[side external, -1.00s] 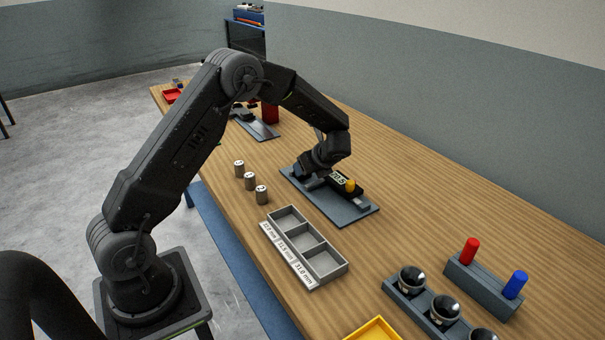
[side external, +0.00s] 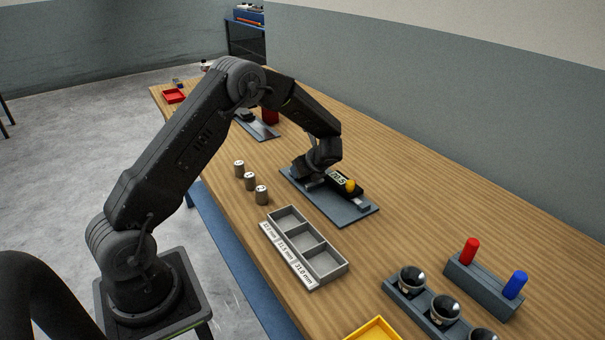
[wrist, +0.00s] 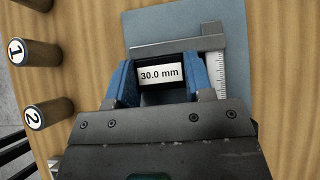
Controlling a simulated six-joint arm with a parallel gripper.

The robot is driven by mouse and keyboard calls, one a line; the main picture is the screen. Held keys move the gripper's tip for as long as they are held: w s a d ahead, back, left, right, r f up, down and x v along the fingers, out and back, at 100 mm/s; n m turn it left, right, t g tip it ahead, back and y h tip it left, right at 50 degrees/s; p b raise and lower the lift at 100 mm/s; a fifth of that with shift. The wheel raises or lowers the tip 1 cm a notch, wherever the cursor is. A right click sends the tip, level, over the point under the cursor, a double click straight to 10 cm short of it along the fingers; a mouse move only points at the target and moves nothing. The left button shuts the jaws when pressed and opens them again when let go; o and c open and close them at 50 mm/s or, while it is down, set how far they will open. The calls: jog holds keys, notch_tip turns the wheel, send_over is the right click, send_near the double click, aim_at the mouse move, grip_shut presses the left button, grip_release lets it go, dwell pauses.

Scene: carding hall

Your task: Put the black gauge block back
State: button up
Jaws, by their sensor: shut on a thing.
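The black gauge block (wrist: 160,90) shows in the wrist view with a white label that reads "30.0 mm". My gripper (wrist: 161,78) is shut on it, with one blue finger pad on each side. A grey caliper with a ruled scale (wrist: 213,75) lies close beside and beyond the block on a blue-grey plate (wrist: 180,20). In the side view my gripper (side external: 311,180) is low over the left part of that plate (side external: 343,208). The block is hidden there by my gripper. The caliper's display (side external: 341,178) is lit, but its digits are hard to read.
A grey tray (side external: 302,234) with three labelled, empty-looking compartments stands in front of the plate. Three numbered metal cylinders (side external: 250,181) stand left of it. A rack with red and blue pegs (side external: 484,284) and a holder of dark round knobs (side external: 427,305) stand at right.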

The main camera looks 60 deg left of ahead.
jog(key=shift+r, duration=0.15)
jog(key=shift+c, duration=0.2)
jog(key=shift+r, duration=0.55)
notch_tip(320, 180, up, 3)
jog(key=shift+f, duration=0.1)
jog(key=s+a+r, duration=0.6)
jog(key=s, duration=0.3)
jog(key=w+a, duration=0.1)
jog(key=a, duration=0.9)
jog(key=w+d+f, duration=0.1)
jog(key=w+f, duration=0.1)
jog(key=w, duration=0.1)
jog(key=w+d+f, duration=0.2)
jog(key=w, duration=0.1)
jog(key=w+d+f, duration=0.1)
jog(key=w+f, duration=0.1)
jog(key=w, duration=0.2)
jog(key=shift+d+f, duration=0.25)
jog(key=shift+f, duration=2.05)
jog(key=shift+f, duration=0.2)
